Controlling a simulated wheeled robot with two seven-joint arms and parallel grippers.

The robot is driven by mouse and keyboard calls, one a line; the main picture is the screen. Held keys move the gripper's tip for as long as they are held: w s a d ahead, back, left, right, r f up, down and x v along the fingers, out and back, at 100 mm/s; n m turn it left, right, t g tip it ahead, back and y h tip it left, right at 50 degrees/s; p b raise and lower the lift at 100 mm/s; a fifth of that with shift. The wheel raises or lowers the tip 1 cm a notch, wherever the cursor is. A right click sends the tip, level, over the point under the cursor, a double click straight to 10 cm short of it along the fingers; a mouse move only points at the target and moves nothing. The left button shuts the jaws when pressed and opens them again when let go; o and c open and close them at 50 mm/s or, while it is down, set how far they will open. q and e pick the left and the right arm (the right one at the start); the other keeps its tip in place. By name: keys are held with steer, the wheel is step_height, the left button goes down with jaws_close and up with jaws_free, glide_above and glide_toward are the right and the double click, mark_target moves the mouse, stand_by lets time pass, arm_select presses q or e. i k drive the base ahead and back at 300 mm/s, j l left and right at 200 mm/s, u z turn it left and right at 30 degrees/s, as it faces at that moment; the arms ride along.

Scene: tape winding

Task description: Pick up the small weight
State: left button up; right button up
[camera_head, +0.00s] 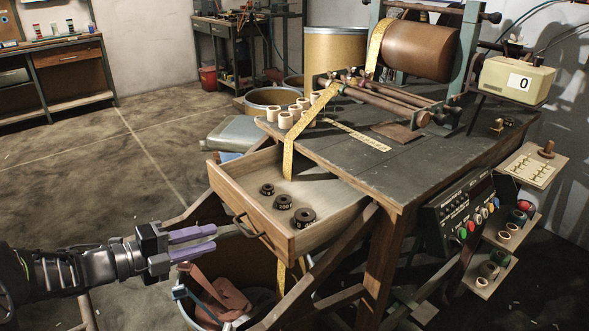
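The small weight (267,189) is a dark ring lying in the open wooden drawer (327,228), the farthest back and smallest of three. A middle-sized weight (283,202) and a larger weight (305,217) lie in a diagonal row in front of it. My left gripper (216,239) has purple fingers, spread apart with nothing visibly between them. It is outside the drawer, to the left of the drawer's front handle (247,226); I cannot tell whether it touches the handle. My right gripper is out of view.
The dark workbench (372,167) carries a winding machine with a brown drum (418,51) and several pale rings (286,120). A bucket (222,318) stands below the gripper. Floor at left is clear.

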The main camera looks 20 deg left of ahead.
mark_target(268, 190)
steer(key=k+l, duration=0.35)
steer(key=l, duration=0.15)
steer(key=k+l, duration=0.4)
steer(key=l, duration=0.1)
